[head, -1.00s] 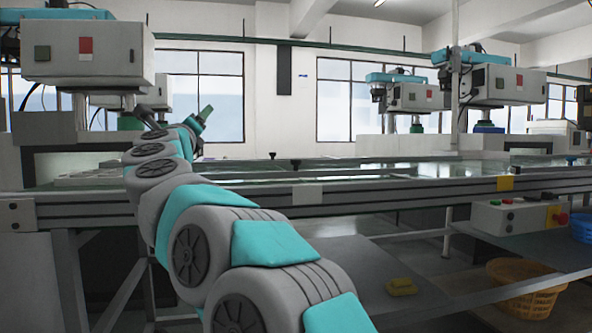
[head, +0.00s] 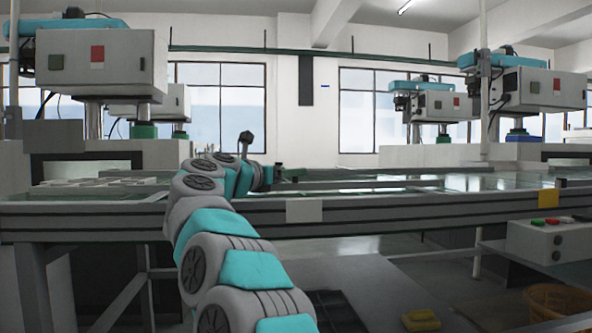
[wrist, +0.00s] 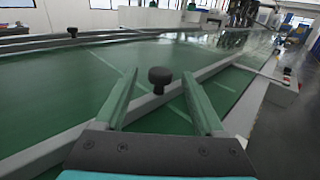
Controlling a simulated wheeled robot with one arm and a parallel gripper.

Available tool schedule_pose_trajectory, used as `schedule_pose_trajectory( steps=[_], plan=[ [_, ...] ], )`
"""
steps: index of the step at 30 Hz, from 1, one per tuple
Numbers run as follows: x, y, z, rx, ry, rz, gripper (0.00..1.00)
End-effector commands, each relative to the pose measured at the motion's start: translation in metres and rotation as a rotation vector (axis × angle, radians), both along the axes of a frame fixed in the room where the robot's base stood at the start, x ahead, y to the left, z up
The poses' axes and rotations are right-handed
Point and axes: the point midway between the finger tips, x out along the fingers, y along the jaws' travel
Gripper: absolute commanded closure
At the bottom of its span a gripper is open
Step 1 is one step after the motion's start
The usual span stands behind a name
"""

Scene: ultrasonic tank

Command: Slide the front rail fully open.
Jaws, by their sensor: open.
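A black round knob (wrist: 160,80) stands on a grey rail (wrist: 45,154) that runs diagonally over the green tank surface in the wrist view. I take this to be the front rail. My gripper (wrist: 160,74) has its two green fingers apart, one on each side of the knob in the picture. There is a visible space between each finger and the knob; I cannot tell how deep the knob sits between them. In the head view my gripper (head: 290,173) is low over the tank's near side, pointing right, and the knob by it is not clearly seen.
Another black knob (wrist: 72,31) sits on a rail farther back. A control box (head: 545,240) with buttons is at right. Machine heads (head: 95,65) stand behind.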

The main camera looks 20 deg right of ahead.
Motion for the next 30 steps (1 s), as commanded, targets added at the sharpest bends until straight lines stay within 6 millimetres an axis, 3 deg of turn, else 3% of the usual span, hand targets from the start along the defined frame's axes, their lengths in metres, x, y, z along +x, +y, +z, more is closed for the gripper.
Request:
schedule_pose_trajectory(
  steps=[6, 15, 30],
  plan=[
    [0.013, -0.025, 0.001, 0.001, 0.000, -0.003, 0.29],
    [0.015, -0.028, 0.000, 0.000, 0.000, 0.000, 0.30],
    [0.015, -0.028, 0.001, -0.001, 0.000, 0.001, 0.87]
  ],
)
